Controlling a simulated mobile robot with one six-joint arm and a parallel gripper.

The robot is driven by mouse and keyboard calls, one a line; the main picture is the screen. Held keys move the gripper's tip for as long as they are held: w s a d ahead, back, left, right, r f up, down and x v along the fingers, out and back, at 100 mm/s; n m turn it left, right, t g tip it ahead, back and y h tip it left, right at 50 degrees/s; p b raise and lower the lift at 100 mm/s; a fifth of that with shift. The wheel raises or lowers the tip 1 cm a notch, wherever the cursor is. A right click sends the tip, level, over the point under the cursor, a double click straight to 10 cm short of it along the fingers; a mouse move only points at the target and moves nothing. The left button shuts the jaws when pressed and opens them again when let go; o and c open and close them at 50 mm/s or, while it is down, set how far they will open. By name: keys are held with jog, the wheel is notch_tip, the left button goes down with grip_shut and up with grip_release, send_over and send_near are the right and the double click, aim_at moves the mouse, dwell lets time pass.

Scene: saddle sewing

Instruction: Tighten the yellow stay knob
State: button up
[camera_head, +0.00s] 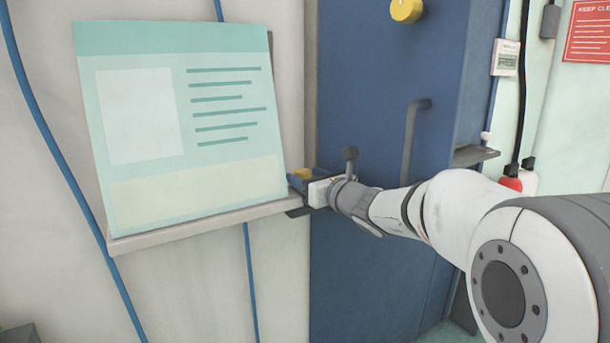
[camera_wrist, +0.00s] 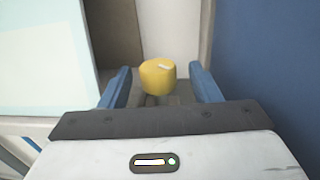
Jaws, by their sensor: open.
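The yellow stay knob (camera_wrist: 158,77) is a short round knob with a small pale mark on its top. In the wrist view it sits between the two blue fingers of my gripper (camera_wrist: 160,86), with a gap on each side. My gripper is open. In the head view the knob (camera_head: 301,174) shows only in part, at the right end of the shelf, with my gripper (camera_head: 300,185) at it. My wrist hides part of that area.
A large pale green board (camera_head: 180,120) leans on a narrow shelf (camera_head: 200,225) left of my gripper. A blue door (camera_head: 375,70) stands behind my arm, with a grey handle (camera_head: 412,135) and another yellow knob (camera_head: 406,10). A small grey ledge (camera_head: 474,155) is to the right.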

jog(key=shift+a, duration=0.15)
jog(key=shift+c, duration=0.5)
jog(key=shift+w, duration=0.1)
jog(key=c, duration=0.9)
jog(key=b, duration=0.1)
jog(key=h+b, duration=0.1)
jog(key=b, duration=0.1)
jog(key=shift+a+f+m+t, duration=0.1)
jog(key=shift+f+m+t, duration=0.2)
jog(key=shift+t, duration=0.1)
jog(key=m+h+b, duration=0.1)
jog(key=b, duration=0.3)
jog(key=shift+r+t, duration=0.1)
jog(key=shift+t, duration=0.3)
jog(key=m+h+b, duration=0.1)
jog(key=b, duration=0.5)
jog(key=m+t+h+b, duration=0.1)
jog(key=h+b, duration=0.1)
jog(key=b, duration=0.4)
jog(key=shift+a+t+h, duration=0.2)
jog(key=shift+t+h, duration=0.1)
jog(key=shift+r+m+h+b, duration=0.15)
jog(key=shift+m+h+b, duration=0.3)
jog(key=shift+b, duration=0.75)
